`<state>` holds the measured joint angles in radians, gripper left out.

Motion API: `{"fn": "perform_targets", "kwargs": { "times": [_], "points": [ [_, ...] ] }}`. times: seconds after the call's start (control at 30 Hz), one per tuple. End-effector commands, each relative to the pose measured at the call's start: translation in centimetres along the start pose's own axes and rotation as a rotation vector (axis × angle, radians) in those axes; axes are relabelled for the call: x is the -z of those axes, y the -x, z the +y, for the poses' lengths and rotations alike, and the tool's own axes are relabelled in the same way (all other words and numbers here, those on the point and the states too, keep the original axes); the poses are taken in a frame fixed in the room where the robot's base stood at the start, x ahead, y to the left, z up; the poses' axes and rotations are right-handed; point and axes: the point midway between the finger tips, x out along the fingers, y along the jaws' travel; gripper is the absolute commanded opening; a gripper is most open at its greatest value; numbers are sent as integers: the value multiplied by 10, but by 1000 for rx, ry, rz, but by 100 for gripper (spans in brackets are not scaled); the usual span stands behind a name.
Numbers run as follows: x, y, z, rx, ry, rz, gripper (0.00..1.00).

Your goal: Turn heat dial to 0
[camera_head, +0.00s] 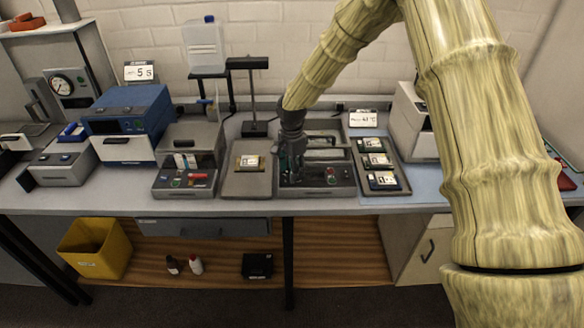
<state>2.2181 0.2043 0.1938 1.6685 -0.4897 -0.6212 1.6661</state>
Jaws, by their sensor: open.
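My gripper (290,172) points down over the left front of a grey bench device (343,186) in the middle of the bench. It is open, with its fingers close to the device's front panel. The heat dial cannot be made out for certain; the gripper hides the left part of the panel. I cannot tell whether the fingers touch anything.
A tray with a labelled item (249,161) lies left of the device. A rack of labelled cartridges (376,161) lies to its right, with a temperature sign (363,119) behind. A lamp-like stand (252,90) rises behind left. A blue machine (128,112) stands farther left.

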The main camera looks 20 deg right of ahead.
Motion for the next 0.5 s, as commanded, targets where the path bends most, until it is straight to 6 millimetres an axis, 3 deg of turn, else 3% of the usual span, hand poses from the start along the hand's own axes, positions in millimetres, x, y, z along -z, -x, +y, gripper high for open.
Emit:
{"fn": "perform_targets", "kwargs": {
  "times": [0.4,0.43,0.5],
  "points": [
    [0,-6,0,0,1,0,48],
    [0,-6,0,0,1,0,46],
    [0,-6,0,0,1,0,34]
  ]
}}
